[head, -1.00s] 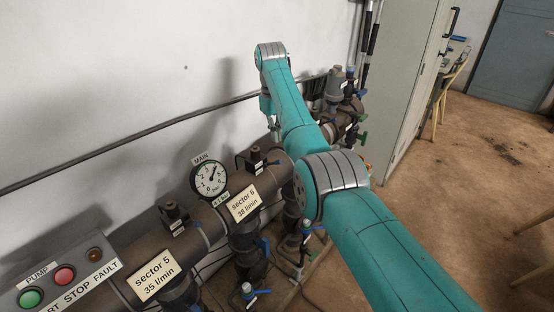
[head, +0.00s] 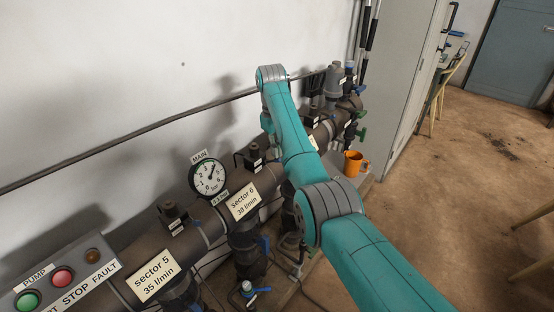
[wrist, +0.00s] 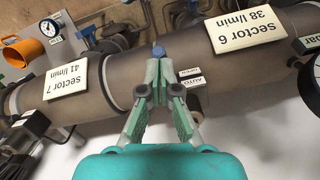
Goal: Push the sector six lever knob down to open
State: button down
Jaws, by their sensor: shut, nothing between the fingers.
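A blue knob (wrist: 158,52) shows in the wrist view right at the tips of my gripper (wrist: 158,66). I cannot tell whether they touch. My gripper is shut and empty. Small OPEN and AUTO tags (wrist: 190,78) sit beside the fingers, on the dark pipe. The sector 6 sign (wrist: 245,30) is upside down to the upper right there. In the head view the sector 6 sign (head: 245,202) is on the pipe below a dark valve block (head: 253,155). My gripper (head: 268,124) is partly seen there beside that block; its fingertips are not clear.
The sector 7 sign (wrist: 75,78) is left in the wrist view. An orange mug (head: 355,163) stands past the pipe. A MAIN gauge (head: 208,177), the sector 5 sign (head: 153,275) and a pump button box (head: 62,283) lie to the left. The wall is close behind.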

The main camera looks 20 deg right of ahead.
aim_at(276, 160)
jog(key=shift+f, duration=2.5)
jog(key=shift+w+a+r, duration=0.3)
jog(key=shift+w, duration=0.4)
jog(key=shift+w+a+r, duration=0.25)
jog(key=shift+w+r, duration=0.05)
jog(key=shift+w, duration=0.35)
notch_tip(276, 160, up, 7)
jog(key=shift+w+a+r, duration=0.15)
jog(key=shift+w+r, duration=0.05)
jog(key=shift+w, duration=0.1)
